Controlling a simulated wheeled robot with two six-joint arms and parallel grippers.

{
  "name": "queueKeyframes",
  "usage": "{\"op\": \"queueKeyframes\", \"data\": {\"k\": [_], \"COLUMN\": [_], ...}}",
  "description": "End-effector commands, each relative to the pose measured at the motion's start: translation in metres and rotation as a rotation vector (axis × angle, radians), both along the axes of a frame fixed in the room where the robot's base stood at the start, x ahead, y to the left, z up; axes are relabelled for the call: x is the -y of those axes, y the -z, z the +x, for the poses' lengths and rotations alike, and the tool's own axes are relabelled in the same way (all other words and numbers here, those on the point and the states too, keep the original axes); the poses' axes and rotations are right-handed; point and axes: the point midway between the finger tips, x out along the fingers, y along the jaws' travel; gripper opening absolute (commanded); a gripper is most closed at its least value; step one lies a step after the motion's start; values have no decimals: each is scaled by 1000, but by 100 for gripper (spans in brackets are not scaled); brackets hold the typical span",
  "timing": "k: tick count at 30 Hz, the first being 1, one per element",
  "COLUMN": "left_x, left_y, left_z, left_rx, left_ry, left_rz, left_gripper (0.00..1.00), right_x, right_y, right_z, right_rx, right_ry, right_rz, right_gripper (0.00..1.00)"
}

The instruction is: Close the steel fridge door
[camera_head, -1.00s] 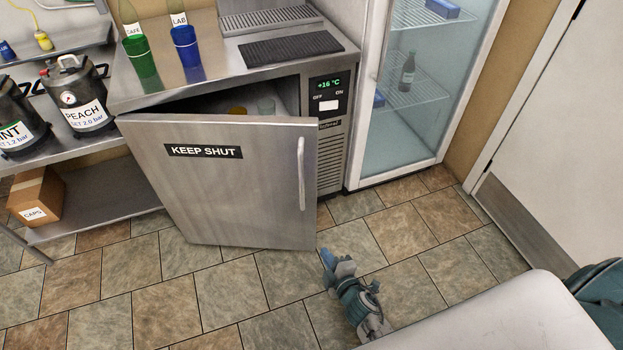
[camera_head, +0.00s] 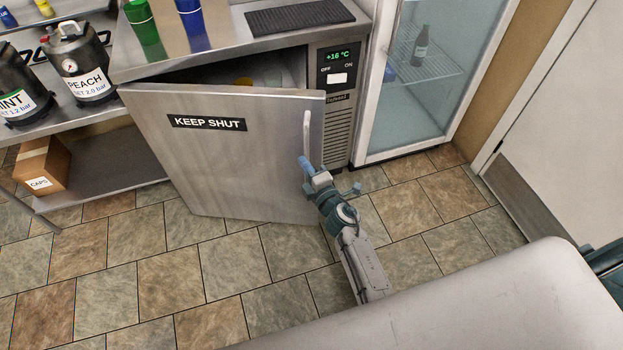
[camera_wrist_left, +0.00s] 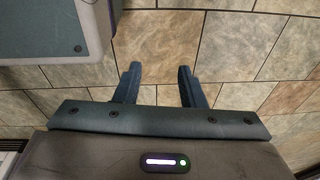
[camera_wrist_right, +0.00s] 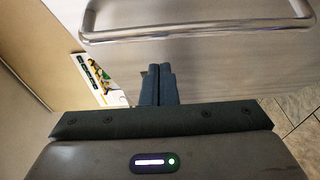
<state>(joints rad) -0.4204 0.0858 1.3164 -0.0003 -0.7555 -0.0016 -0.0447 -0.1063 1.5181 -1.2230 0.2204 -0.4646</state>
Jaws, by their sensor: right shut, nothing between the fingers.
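The steel fridge door (camera_head: 225,160), labelled KEEP SHUT, stands partly open on the under-counter fridge; a dark gap shows along its top edge. Its vertical bar handle (camera_head: 307,133) is near the door's right edge. My right gripper (camera_head: 305,163) is shut and empty, close to the door front at the handle's lower end; I cannot tell if it touches. In the right wrist view the shut fingers (camera_wrist_right: 158,84) point at the steel door face (camera_wrist_right: 215,65), beside the handle (camera_wrist_right: 200,32). My left gripper (camera_wrist_left: 158,85) is open and empty above the tiled floor.
The fridge control panel (camera_head: 338,68) reads +16 °C. A glass-door cooler (camera_head: 425,75) stands to the right. On the left are a shelf with PEACH (camera_head: 82,70) and MINT kegs and a cardboard box (camera_head: 42,165). Green (camera_head: 143,25) and blue cups stand on the counter. Floor in front is clear.

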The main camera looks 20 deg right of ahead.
Motion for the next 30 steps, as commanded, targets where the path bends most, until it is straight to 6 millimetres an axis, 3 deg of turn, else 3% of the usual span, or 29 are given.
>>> {"op": "queueKeyframes", "data": {"k": [6, 20, 26, 30], "left_x": [0, 1, 0, -3], "left_y": [-1, -4, -1, 12], "left_z": [1, 3, -2, -13], "left_rx": [-1, 4, 4, -10], "left_ry": [0, 0, 0, -1], "left_rz": [0, 0, 0, 1], "left_gripper": [36, 36, 36, 36], "right_x": [13, 16, 30, 56], "right_y": [1, 0, 0, -1], "right_z": [18, 23, 53, 80], "right_rx": [-1, 0, 2, 2], "right_ry": [0, -4, -62, -119], "right_rz": [0, -1, -6, -7], "right_gripper": [0, 0, 0, 0]}}
